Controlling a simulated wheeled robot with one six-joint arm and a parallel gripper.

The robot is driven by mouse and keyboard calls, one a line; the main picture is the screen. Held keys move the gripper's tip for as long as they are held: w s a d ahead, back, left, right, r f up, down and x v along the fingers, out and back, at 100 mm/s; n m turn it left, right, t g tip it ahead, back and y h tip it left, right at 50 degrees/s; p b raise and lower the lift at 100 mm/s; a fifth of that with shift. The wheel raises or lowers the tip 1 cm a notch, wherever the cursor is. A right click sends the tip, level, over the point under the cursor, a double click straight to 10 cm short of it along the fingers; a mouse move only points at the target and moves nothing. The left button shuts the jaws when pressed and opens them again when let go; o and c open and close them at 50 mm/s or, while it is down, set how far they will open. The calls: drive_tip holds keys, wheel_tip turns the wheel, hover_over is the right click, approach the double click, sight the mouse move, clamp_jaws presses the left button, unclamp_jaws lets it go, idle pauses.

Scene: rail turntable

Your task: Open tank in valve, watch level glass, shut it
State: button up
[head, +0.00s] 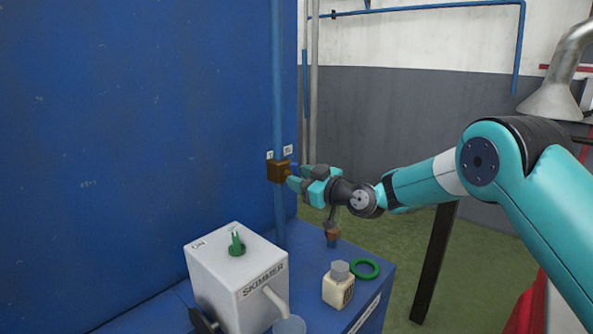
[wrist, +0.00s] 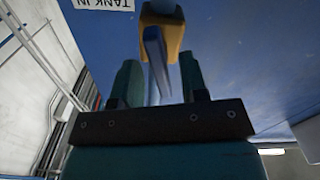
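The tank in valve has a brass body (head: 280,171) on the vertical blue pipe against the blue tank wall. In the wrist view its yellow-brass body (wrist: 160,38) is at the top, with a blue lever (wrist: 155,60) pointing toward me. A "TANK IN" label (wrist: 104,3) sits beside it, upside down. My gripper (head: 298,178) is at the valve, and in the wrist view its two teal fingers (wrist: 160,80) stand apart on either side of the lever. A gap shows between lever and right finger; contact on the left is unclear. I cannot pick out a level glass.
Below the valve, a grey skimmer box (head: 236,278) with a green knob stands on the blue bench (head: 375,285). A cream bottle (head: 338,287), a green ring (head: 365,268) and a small brass fitting (head: 333,233) are to its right. A dark post (head: 434,262) stands beyond the bench.

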drive_tip(key=shift+x, duration=0.85)
drive_tip(key=shift+c, duration=0.2)
clamp_jaws()
drive_tip(key=shift+f+m+b, duration=0.3)
drive_tip(key=shift+m+b, duration=0.4)
drive_tip(key=shift+b, duration=0.55)
drive_tip(key=shift+r+m+b, duration=0.3)
drive_tip(key=shift+m+b, duration=0.35)
drive_tip(key=shift+m, duration=0.35)
drive_tip(key=shift+o, duration=0.2)
unclamp_jaws()
